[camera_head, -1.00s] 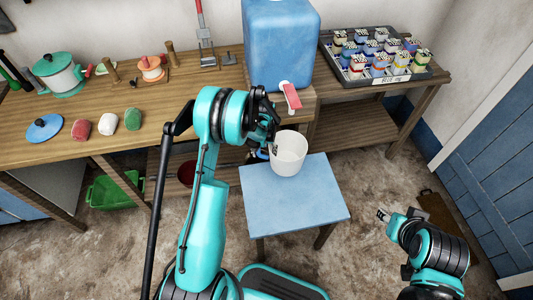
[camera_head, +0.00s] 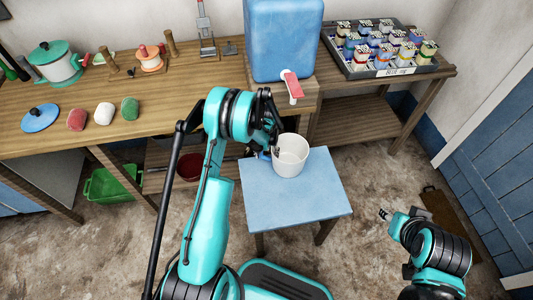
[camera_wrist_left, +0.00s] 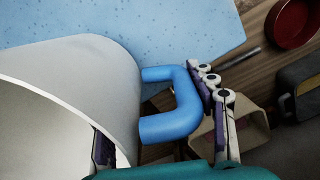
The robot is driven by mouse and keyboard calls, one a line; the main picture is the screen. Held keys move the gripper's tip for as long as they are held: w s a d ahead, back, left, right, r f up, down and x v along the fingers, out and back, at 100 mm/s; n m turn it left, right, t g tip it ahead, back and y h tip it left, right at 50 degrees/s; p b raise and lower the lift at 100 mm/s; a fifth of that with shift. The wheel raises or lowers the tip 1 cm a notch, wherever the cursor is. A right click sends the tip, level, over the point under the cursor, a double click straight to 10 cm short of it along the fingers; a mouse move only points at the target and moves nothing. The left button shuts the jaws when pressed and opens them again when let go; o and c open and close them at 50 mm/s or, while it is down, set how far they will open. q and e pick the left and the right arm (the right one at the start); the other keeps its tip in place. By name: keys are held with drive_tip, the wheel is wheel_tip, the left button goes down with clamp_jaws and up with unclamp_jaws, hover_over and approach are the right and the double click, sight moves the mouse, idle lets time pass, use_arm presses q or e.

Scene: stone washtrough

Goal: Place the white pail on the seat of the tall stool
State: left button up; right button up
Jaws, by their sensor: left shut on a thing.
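The white pail (camera_head: 290,166) is upright over the back part of the blue seat of the tall stool (camera_head: 295,205). I cannot tell whether its base touches the seat. My left gripper (camera_head: 272,145) is at the pail's left side, shut on the pail at its blue handle (camera_head: 264,155). In the left wrist view the handle (camera_wrist_left: 180,110) shows beside the pail wall (camera_wrist_left: 100,75), with one finger beyond it; the blue seat (camera_wrist_left: 150,25) is below. My right gripper (camera_head: 384,214) is low at the right, away from the stool, its jaws too small to judge.
The wooden bench (camera_head: 180,95) behind holds a blue water container (camera_head: 284,40) with a red tap (camera_head: 291,84) close behind the pail. A tray of jars (camera_head: 398,72) stands at the right. A red bowl (camera_head: 190,167) is on the lower shelf. The seat's front is clear.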

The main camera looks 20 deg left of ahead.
use_arm(q)
drive_tip(key=shift+f, duration=0.5)
idle(0.4)
drive_tip(key=o, duration=1.7)
wheel_tip(320, 180, up, 12)
drive_tip(key=shift+r, duration=0.15)
drive_tip(key=s+d+r+m+t, duration=0.1)
drive_tip(key=s+d+r+t, duration=0.15)
drive_tip(key=s+r, duration=0.4)
drive_tip(key=s+d+r+t, duration=0.1)
drive_tip(key=s+d+r, duration=0.25)
drive_tip(key=r, duration=0.65)
drive_tip(key=s+d+r+t, duration=0.1)
drive_tip(key=s, duration=0.3)
drive_tip(key=s+d+r+m+t, duration=0.1)
drive_tip(key=s, duration=0.4)
drive_tip(key=s+d+r+t, duration=0.1)
drive_tip(key=s, duration=0.4)
drive_tip(key=shift+r+t, duration=0.1)
drive_tip(key=shift+t, duration=0.25)
